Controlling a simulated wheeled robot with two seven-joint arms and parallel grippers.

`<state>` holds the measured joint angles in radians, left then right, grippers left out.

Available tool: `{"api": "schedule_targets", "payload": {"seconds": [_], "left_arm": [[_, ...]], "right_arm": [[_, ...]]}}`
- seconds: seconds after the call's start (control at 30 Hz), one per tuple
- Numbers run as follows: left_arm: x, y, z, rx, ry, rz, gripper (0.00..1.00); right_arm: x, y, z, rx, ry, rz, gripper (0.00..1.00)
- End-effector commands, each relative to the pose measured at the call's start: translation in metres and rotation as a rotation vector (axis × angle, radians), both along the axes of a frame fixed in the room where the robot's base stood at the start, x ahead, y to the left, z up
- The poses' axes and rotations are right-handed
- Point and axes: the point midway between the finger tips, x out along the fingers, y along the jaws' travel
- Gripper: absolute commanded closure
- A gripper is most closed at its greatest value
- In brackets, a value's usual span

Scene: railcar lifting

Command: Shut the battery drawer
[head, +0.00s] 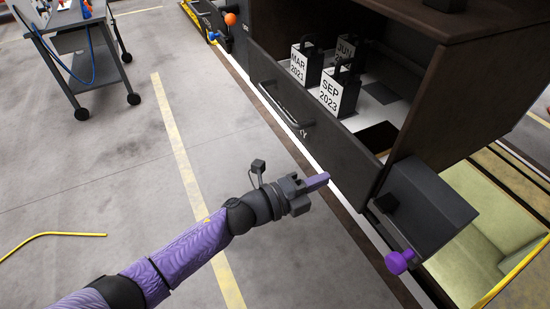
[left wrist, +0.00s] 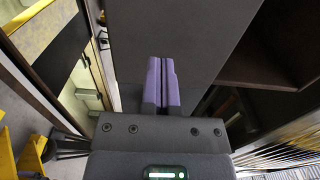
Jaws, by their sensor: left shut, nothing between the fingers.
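The battery drawer (head: 330,150) is pulled out of the dark brown cabinet, and its dark front has a bar handle (head: 286,104). Inside stand black-topped battery blocks with white labels: MAR 2021 (head: 304,64), SEP 2023 (head: 338,92) and a partly hidden JUN one (head: 347,48). My left gripper (head: 322,180) has its purple fingers shut and empty, close to the right part of the drawer front; I cannot tell whether they touch it. In the left wrist view the shut fingers (left wrist: 162,82) point at a dark grey panel (left wrist: 175,30).
A wheeled cart (head: 78,40) stands at the upper left. A yellow cable (head: 60,235) lies on the floor.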

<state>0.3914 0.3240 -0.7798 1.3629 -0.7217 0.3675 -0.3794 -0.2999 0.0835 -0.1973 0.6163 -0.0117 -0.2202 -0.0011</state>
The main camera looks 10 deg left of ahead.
Motion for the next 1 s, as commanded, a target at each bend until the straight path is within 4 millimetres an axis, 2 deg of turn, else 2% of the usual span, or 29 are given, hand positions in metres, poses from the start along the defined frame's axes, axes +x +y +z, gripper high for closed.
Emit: {"api": "schedule_targets", "payload": {"seconds": [0.17,0.6,0.7,0.9,0.97,1.0], "left_arm": [[-0.006,0.015,-0.001,0.001,0.002,0.002,1.00],[-0.046,0.074,-0.003,0.003,0.004,0.001,1.00],[-0.052,0.083,-0.002,0.002,0.003,0.001,1.00],[-0.055,0.088,-0.002,0.001,0.003,0.002,1.00],[-0.053,0.091,-0.010,-0.008,0.030,0.026,1.00],[-0.049,0.096,-0.024,-0.022,0.076,0.066,1.00]], "right_arm": [[-0.001,-0.001,0.001,-0.002,0.003,0.001,0.00],[0.000,-0.007,0.000,-0.012,0.000,0.004,0.00],[0.000,-0.006,-0.001,-0.009,0.000,0.003,0.00],[0.000,-0.003,-0.001,-0.004,0.000,0.002,0.00],[0.000,-0.002,-0.004,-0.002,0.000,0.002,0.00],[0.000,-0.001,-0.008,-0.001,0.001,0.001,0.00]]}}
